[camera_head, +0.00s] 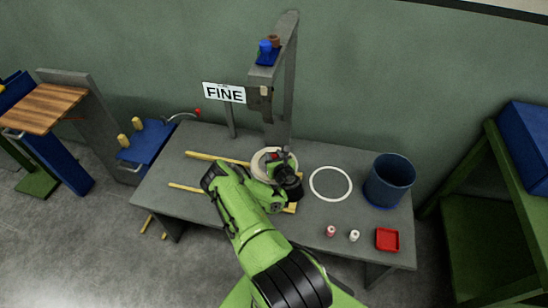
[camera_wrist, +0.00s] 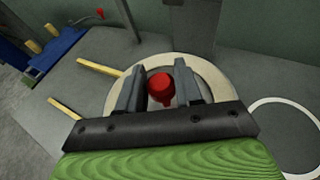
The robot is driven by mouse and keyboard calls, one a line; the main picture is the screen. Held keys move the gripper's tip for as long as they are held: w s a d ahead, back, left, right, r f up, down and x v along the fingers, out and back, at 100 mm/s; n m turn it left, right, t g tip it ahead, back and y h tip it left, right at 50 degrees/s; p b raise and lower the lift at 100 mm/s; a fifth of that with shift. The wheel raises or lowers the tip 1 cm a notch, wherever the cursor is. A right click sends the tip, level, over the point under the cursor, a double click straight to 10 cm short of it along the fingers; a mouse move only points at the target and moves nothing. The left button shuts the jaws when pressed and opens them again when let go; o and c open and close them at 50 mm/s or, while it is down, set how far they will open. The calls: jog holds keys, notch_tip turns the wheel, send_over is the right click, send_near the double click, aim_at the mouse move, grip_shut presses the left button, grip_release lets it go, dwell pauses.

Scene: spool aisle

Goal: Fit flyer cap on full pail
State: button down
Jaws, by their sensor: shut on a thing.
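My gripper (camera_wrist: 160,88) is shut on the red knob (camera_wrist: 161,87) at the middle of a pale round piece, which I take to be the flyer cap (camera_wrist: 218,78). One finger stands on each side of the knob. In the head view, the cap (camera_head: 259,163) is partly hidden by my gripper (camera_head: 279,160), at the foot of the grey post. I cannot tell whether it is lifted or resting. A blue pail (camera_head: 388,184) stands upright at the right of the table, open at the top; I cannot make out its contents.
A white ring (camera_head: 313,192) lies on the grey table (camera_head: 330,166) between cap and pail. A red tray (camera_head: 387,240) and two small spools (camera_head: 331,231) are near the front right. Yellow bars (camera_head: 205,156) lie left. A grey post (camera_head: 286,75) and FINE sign (camera_head: 224,93) rise behind.

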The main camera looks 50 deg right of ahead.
jog(key=c, duration=0.8)
grip_release()
jog(key=shift+o, duration=0.2)
